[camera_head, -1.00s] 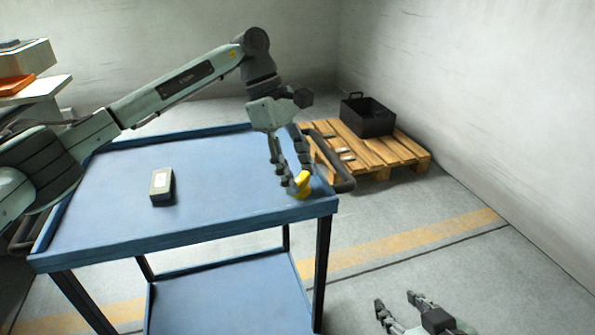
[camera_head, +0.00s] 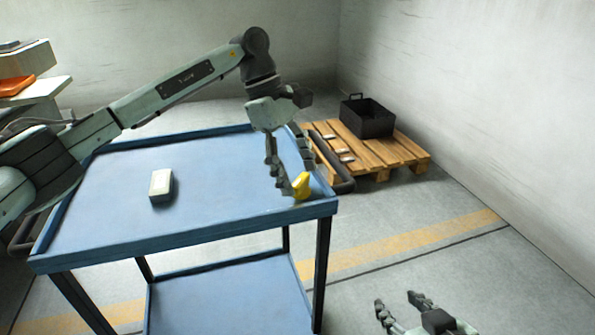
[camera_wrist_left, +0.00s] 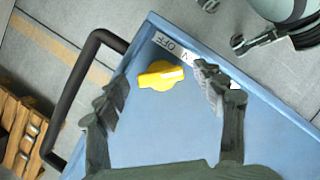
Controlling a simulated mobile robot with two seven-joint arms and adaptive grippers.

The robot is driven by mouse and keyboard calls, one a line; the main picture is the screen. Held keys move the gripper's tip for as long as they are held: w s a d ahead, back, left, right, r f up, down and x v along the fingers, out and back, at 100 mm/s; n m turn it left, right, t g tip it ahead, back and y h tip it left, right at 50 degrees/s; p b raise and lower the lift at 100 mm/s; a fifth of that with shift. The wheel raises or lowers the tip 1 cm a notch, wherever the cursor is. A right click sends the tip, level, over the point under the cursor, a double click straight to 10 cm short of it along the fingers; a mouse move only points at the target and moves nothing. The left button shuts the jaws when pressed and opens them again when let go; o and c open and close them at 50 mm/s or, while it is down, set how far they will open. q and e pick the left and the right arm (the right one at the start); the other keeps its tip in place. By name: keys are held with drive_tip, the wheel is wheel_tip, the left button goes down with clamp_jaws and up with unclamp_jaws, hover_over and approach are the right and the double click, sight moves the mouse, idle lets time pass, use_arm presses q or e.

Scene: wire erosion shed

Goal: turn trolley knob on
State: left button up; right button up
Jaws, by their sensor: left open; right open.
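The blue trolley (camera_head: 220,165) stands in the middle of the head view. Its yellow knob (camera_head: 302,187) sits at the near right corner of the top. In the left wrist view the knob (camera_wrist_left: 160,75) has a white mark on its right end. An OFF label (camera_wrist_left: 166,44) is printed above it; lettering to its right is partly hidden by a finger. My left gripper (camera_head: 296,178) points down at the knob, open, with one finger on each side. In the wrist view gaps show between knob and fingers. My right gripper (camera_head: 398,302) is open and empty at the bottom.
A pale block (camera_head: 161,186) lies on the trolley top. A dark handle bar (camera_wrist_left: 72,95) curves off the trolley edge near the knob. A wooden pallet (camera_head: 400,157) with a black bin (camera_head: 367,120) stands behind. The floor at right is clear.

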use_arm(q)
drive_tip(key=v, duration=1.2)
drive_tip(key=shift+f, duration=0.15)
